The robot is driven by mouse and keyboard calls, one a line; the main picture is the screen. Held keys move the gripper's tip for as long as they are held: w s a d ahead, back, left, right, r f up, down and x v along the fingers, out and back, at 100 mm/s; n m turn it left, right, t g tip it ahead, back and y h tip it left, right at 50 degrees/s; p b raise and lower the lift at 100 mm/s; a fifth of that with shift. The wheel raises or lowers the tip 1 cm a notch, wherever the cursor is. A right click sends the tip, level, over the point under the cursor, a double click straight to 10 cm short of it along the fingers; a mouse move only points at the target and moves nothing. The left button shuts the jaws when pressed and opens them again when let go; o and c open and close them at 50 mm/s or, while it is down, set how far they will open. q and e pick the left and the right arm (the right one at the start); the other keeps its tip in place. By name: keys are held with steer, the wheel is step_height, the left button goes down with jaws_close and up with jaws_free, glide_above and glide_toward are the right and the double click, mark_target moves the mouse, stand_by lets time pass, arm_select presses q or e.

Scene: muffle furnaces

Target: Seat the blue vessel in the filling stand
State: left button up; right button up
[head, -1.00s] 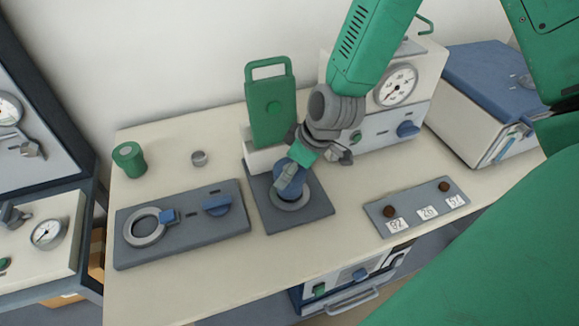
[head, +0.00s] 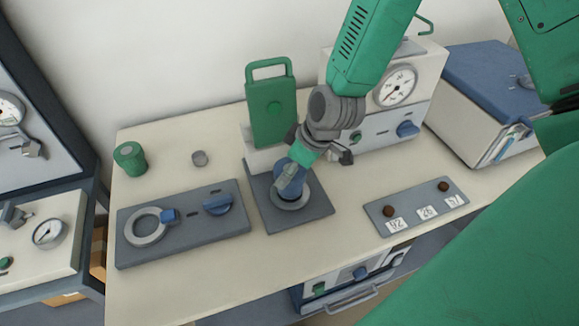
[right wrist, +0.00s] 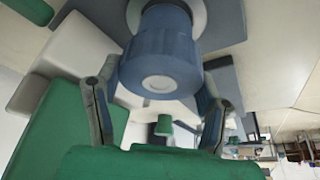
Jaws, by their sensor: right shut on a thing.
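The blue vessel (head: 296,188) is upright at the grey ring of the filling stand (head: 318,208), a dark square base plate with a green upright block behind it. My right gripper (head: 291,176) is around the vessel from above and shut on it. In the right wrist view the blue vessel (right wrist: 160,55) sits between the two fingers of my right gripper (right wrist: 160,85), with the pale ring around its far end. The vessel's lower end is hidden in the ring, so I cannot tell whether it rests fully down. My left gripper is out of view.
A grey panel (head: 187,243) with a ring and blue knob lies left of the stand. A numbered plate (head: 417,206) lies right. A gauge unit (head: 400,117) stands behind. The front table strip is clear.

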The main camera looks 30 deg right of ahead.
steer(key=shift+f, duration=0.6)
stand_by(0.9)
steer(key=o, duration=1.8)
steer(key=shift+r, duration=0.25)
steer(key=v, duration=1.1)
steer(key=shift+s+d+r, duration=0.1)
steer(key=shift+d+r, duration=0.05)
